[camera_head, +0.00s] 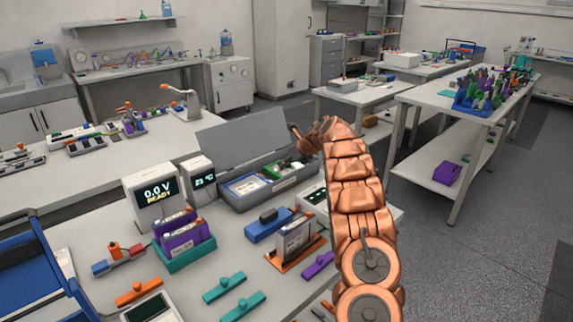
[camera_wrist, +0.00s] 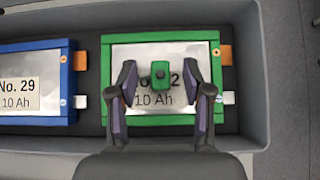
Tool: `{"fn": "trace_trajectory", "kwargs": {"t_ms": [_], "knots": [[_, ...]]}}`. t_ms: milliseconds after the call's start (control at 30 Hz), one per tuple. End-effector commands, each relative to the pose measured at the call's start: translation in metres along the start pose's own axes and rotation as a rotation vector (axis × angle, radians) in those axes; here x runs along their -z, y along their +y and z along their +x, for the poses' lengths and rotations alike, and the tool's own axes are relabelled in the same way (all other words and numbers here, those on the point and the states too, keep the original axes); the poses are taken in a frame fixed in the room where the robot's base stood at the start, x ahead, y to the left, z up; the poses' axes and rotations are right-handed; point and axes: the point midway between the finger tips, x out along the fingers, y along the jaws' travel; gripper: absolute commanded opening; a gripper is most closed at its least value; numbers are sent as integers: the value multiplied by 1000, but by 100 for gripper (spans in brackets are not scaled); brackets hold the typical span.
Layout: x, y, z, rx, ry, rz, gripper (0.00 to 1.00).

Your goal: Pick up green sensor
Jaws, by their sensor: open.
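The green sensor (camera_wrist: 160,75) is a small green block with a dark round spot. In the wrist view it sits over the silvery face of a green-framed cell (camera_wrist: 120,123) labelled 10 Ah. My gripper (camera_wrist: 160,90) is open, with one finger on each side of the sensor and a visible gap to each. How far the fingertips are above the cell is hard to tell. In the head view my gripper (camera_head: 308,140) is over the right part of an open grey case (camera_head: 245,203). I cannot pick out the sensor clearly there.
A blue-framed cell (camera_wrist: 70,115) labelled No. 29 lies left of the green-framed one. The case's raised lid (camera_head: 240,137) stands behind. A blue block (camera_head: 268,226), a display reading 0.0 V (camera_head: 155,198) and teal bars (camera_head: 224,287) are on the table in front.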

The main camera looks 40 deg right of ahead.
Motion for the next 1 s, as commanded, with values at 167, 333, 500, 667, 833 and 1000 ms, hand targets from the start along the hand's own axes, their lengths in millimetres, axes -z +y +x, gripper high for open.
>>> {"fn": "trace_trajectory", "kwargs": {"t_ms": [167, 333, 500, 667, 833, 1000], "knots": [[0, 0, 0, 0, 0, 0, 48], [0, 0, 0, 0, 0, -1, 30], [0, 0, 0, 0, 0, -1, 12], [0, 0, -1, 0, 0, -1, 0], [-1, 0, -1, 0, -1, -1, 0], [-1, 0, -1, 0, -1, -1, 0]]}}
